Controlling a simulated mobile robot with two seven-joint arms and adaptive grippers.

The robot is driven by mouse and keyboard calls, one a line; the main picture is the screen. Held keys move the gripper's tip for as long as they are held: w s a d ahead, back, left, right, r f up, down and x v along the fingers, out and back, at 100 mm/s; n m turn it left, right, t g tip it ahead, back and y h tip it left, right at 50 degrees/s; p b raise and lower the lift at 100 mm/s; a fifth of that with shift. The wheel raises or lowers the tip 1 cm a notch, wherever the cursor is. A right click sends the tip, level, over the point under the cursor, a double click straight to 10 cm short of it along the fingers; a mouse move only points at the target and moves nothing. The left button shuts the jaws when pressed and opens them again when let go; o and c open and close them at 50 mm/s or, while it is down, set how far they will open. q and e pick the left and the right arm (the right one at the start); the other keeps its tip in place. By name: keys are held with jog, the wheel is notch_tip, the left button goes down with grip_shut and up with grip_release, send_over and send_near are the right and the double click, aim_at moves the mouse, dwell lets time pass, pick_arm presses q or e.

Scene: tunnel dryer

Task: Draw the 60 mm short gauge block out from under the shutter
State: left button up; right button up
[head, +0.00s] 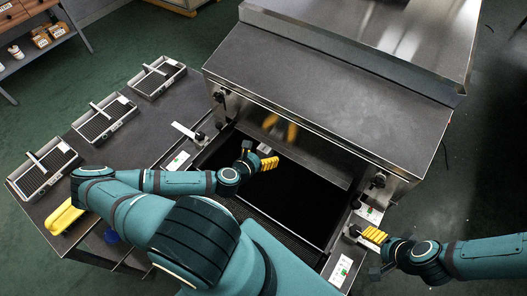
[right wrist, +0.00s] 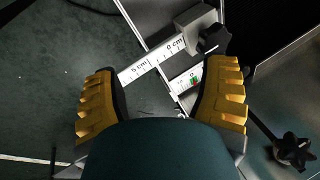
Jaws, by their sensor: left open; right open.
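My left gripper (head: 268,163), with yellow fingers, is over the dark opening in front of the shutter (head: 300,148). Nothing shows clearly between its fingers. The shutter's steel face reflects yellow. I cannot make out the 60 mm short gauge block under the shutter's lower edge, which is dark. My right gripper (head: 374,236) is beside the right rail of the opening. In the right wrist view its fingers (right wrist: 161,98) are wide apart and empty. A white scale (right wrist: 152,60) marked 5 cm and 0 cm runs beyond them to a grey block (right wrist: 195,19) beside a black knob (right wrist: 215,38).
Several trays (head: 104,117) stand on the dark table at the left. Black knobs (head: 377,181) flank the shutter. Another white scale (head: 187,131) sticks out left. Open floor lies right.

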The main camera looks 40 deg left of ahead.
pick_arm(q)
jog(key=shift+w+f, duration=0.15)
jog(key=shift+w, duration=0.2)
jog(key=c, duration=1.4)
jog(key=shift+s, duration=0.1)
jog(key=shift+s, duration=0.6)
jog(key=shift+s, duration=0.1)
jog(key=shift+s+d+b, duration=0.1)
jog(key=shift+s+b, duration=0.2)
jog(key=shift+s, duration=0.2)
jog(key=shift+s, duration=0.1)
